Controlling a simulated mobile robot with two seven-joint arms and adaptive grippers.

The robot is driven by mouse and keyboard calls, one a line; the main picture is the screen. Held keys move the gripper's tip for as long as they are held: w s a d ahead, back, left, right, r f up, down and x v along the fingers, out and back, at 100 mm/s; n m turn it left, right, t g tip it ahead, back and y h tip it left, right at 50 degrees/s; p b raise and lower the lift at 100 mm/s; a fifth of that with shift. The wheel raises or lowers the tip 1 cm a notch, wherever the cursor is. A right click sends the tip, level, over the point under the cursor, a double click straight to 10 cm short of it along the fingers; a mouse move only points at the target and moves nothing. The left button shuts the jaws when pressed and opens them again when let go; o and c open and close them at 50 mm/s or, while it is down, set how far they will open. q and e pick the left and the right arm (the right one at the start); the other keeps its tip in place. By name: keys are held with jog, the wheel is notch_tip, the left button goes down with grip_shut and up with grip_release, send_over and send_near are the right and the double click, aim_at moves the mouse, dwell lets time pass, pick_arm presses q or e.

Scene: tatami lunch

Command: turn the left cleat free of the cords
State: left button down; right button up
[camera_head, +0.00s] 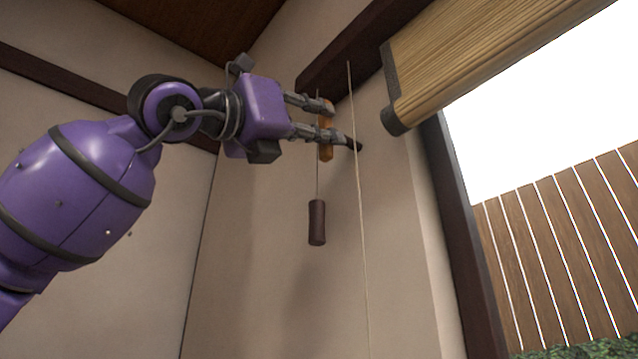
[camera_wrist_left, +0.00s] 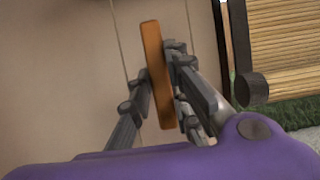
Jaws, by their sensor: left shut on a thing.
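The left cleat, an orange-brown wooden bar (camera_head: 327,152), is upright against the wall beside the window. My left gripper (camera_head: 329,122) is shut on it, with one finger on either side and the bar's lower end showing below. In the left wrist view the cleat (camera_wrist_left: 154,60) stands slightly tilted between the fingers (camera_wrist_left: 158,78). A thin cord (camera_head: 359,200) hangs just right of the cleat. Another cord (camera_head: 318,180) passes by the fingers and ends in a dark wooden pull (camera_head: 317,222). Whether either cord touches the cleat is unclear. My right gripper is not in view.
A rolled bamboo blind (camera_head: 470,55) hangs at the upper right, close to the cords. A dark window post (camera_head: 465,240) stands below it. The wall (camera_head: 270,250) under the gripper is clear apart from the hanging cords and pull.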

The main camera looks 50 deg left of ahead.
pick_arm(q)
jog(key=c, duration=1.6)
grip_release()
jog(key=shift+c, duration=0.2)
jog(key=v, duration=1.2)
